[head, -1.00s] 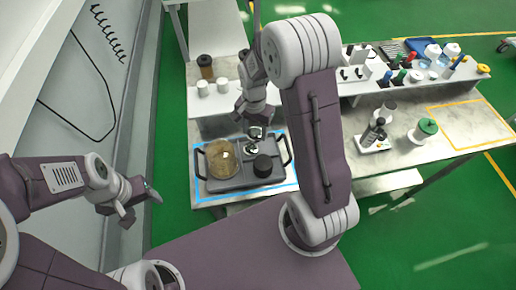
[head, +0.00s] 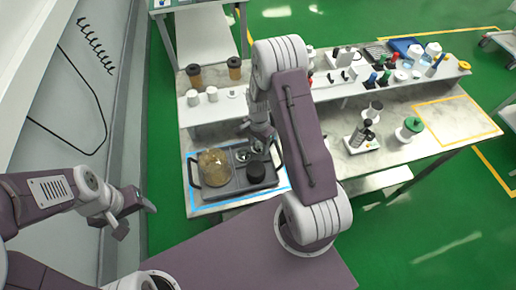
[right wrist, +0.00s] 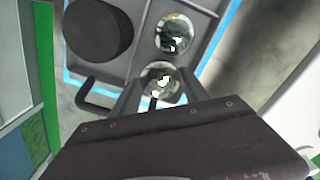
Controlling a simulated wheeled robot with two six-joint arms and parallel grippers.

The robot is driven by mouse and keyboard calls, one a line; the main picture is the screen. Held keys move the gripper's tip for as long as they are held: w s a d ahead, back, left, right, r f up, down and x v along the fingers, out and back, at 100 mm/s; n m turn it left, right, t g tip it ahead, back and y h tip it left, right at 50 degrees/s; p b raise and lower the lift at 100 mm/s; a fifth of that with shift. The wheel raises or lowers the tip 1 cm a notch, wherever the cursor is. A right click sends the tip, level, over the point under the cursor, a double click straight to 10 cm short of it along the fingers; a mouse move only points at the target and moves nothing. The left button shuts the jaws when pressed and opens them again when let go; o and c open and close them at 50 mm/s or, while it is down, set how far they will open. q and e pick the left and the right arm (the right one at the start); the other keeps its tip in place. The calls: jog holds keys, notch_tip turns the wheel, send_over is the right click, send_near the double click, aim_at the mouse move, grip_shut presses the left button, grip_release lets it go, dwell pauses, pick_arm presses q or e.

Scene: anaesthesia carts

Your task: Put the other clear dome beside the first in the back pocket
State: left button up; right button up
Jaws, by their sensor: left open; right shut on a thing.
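The grey tray (head: 222,191) stands inside a blue outline on the near left of the bench. One clear dome (right wrist: 175,33) sits in the tray's back pocket, next to a black round piece (right wrist: 97,27). The other clear dome (right wrist: 160,80) is between the fingers of my right gripper (right wrist: 157,88), which is shut on it at the pocket's other end. Whether it touches the pocket floor I cannot tell. In the head view my right gripper (head: 258,142) is at the tray's back right, partly hidden by its arm. My left gripper (head: 136,212) is open and empty, left of the tray.
A large amber round piece (head: 214,167) fills the tray's left part. The tray's handle (right wrist: 92,97) is close to my right fingers. A raised shelf (head: 200,115) with white cups stands behind the tray. A green-lidded jar (head: 408,131) stands farther right.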

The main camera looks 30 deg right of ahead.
aim_at(258, 149)
notch_tip(258, 149, down, 3)
jog(key=shift+s+r, duration=0.1)
jog(key=shift+r, duration=0.05)
jog(key=shift+f, duration=0.3)
jog(key=o, duration=1.2)
jog(key=shift+r, duration=0.15)
